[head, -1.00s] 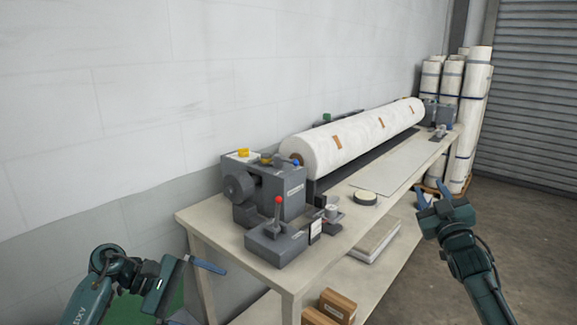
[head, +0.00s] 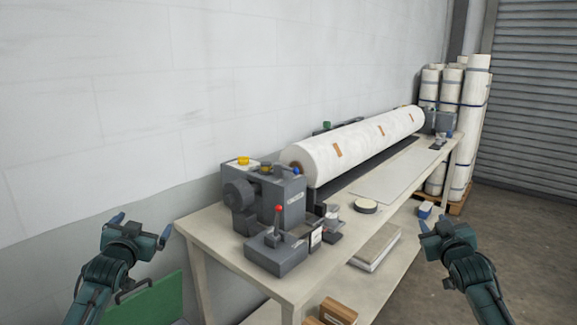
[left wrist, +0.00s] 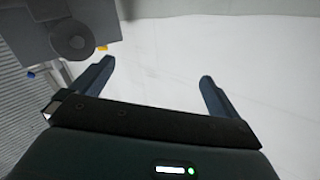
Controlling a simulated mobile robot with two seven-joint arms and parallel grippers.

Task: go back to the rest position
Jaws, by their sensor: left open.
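My left gripper (head: 142,225) is raised at the lower left of the head view, in front of the wall and left of the bench. Its two blue fingers stand wide apart with nothing between them. The left wrist view shows the same open gripper (left wrist: 155,85), with pale wall behind it and part of the grey machine at the upper left. My right gripper (head: 435,220) is at the lower right of the head view, beside the right side of the bench. Its fingers look apart, and I see nothing held.
A green panel (head: 150,302) stands low at left. Wrapped rolls (head: 472,105) stand far right; the floor at right is clear.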

